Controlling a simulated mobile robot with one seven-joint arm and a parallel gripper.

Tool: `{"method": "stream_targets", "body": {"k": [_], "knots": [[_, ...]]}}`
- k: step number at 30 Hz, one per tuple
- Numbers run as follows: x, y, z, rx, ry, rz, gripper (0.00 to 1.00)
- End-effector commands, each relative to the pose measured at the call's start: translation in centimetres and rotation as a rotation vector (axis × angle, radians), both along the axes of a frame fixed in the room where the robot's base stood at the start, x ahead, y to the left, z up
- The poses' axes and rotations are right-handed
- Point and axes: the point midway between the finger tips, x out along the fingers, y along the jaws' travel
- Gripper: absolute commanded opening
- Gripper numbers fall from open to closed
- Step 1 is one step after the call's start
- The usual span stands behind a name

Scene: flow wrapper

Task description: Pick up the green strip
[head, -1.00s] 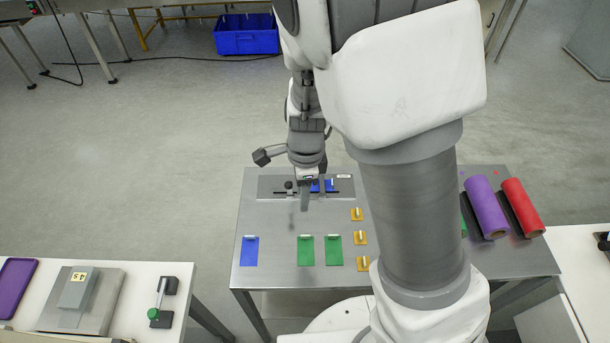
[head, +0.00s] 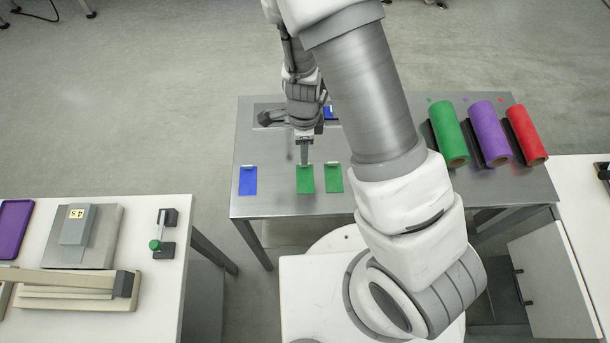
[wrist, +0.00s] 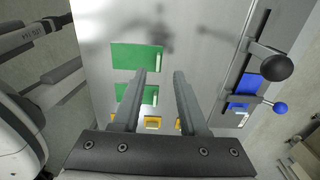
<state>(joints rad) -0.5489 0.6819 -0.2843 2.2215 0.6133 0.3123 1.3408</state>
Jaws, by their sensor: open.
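Two green strips lie flat on the steel table, the left one (head: 305,181) and the right one (head: 334,180) side by side in the head view. Each has a small pale tab at its far end. My gripper (head: 304,162) points down at the far end of the left strip; the head view does not show clearly whether it touches. In the wrist view my gripper (wrist: 160,73) is open with nothing between its fingers. One green strip (wrist: 133,56) lies just beyond the fingertips, and the other (wrist: 122,92) is partly hidden by a finger.
A blue strip (head: 248,181) lies left of the green ones. Yellow pieces (wrist: 153,123) show behind my fingers. A dark bar fixture with a blue piece (wrist: 246,92) runs along the table's far side.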

Motion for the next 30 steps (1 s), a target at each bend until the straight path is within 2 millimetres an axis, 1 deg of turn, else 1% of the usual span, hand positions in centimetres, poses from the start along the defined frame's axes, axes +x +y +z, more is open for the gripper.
{"method": "stream_targets", "body": {"k": [4,9,12,15,21,23,24,28,30], "knots": [[-0.2,-0.1,-1.4,-0.001,0.003,-0.002,0.42],[-0.4,-0.2,-4.1,-0.001,0.003,-0.002,0.42],[-0.3,-0.1,-5.0,0.000,0.002,-0.001,0.42],[-0.3,-0.1,-5.3,0.000,0.000,-0.001,0.42],[-0.3,-0.1,-5.3,0.000,-0.001,0.000,0.42],[-0.3,-0.1,-5.2,0.000,0.000,0.000,0.32],[-0.3,-0.1,-5.2,0.000,0.000,0.000,0.24],[-0.3,-0.1,-5.2,0.000,0.000,0.000,0.01],[-0.3,-0.1,-5.2,0.000,0.000,0.000,0.00]]}}
